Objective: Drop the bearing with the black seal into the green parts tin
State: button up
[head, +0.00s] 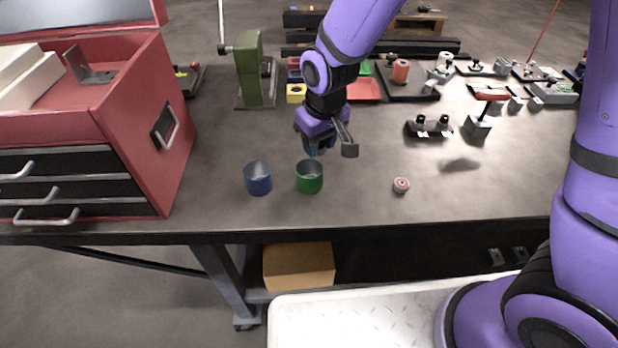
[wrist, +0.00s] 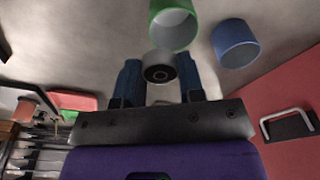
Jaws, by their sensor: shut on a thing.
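My gripper (wrist: 160,80) is shut on a bearing (wrist: 159,66), held between its two blue fingers; the bearing's dark face shows in the wrist view. The green parts tin (head: 309,178) stands upright on the workbench; it also shows in the wrist view (wrist: 173,27). In the head view my gripper (head: 312,147) is above and just behind the tin, and the bearing is hidden there. A second bearing with a red seal (head: 401,185) lies on the bench to the right of the tin.
A blue tin (head: 258,179) stands just left of the green tin. A red tool chest (head: 150,120) fills the left side of the bench. A green press (head: 249,70), trays and fixtures stand at the back. The front right of the bench is mostly clear.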

jog(key=o, duration=1)
jog(key=r, duration=0.7)
jog(key=s+r, duration=0.1)
jog(key=r, duration=0.2)
jog(key=shift+d+r, duration=0.3)
jog(key=shift+r, duration=0.1)
jog(key=s+d+r+m+t, duration=0.1)
jog(key=s+d+r+m, duration=0.15)
jog(key=d+r, duration=0.4)
jog(key=s+d+r+m+t, duration=0.1)
jog(key=s+d+r, duration=0.35)
jog(key=d, duration=0.35)
jog(key=s+d+r+m, duration=0.1)
jog(key=s+d, duration=0.2)
jog(key=s+d+r+t, duration=0.1)
jog(key=s+d, duration=0.2)
jog(key=s, duration=0.1)
jog(key=s+d+r+m+t, duration=0.1)
jog(key=s+d+r, duration=0.1)
jog(key=s+d, duration=0.1)
jog(key=shift+s+d+m+h, duration=0.15)
jog(key=shift+m+h, duration=0.2)
jog(key=shift+h, duration=0.05)
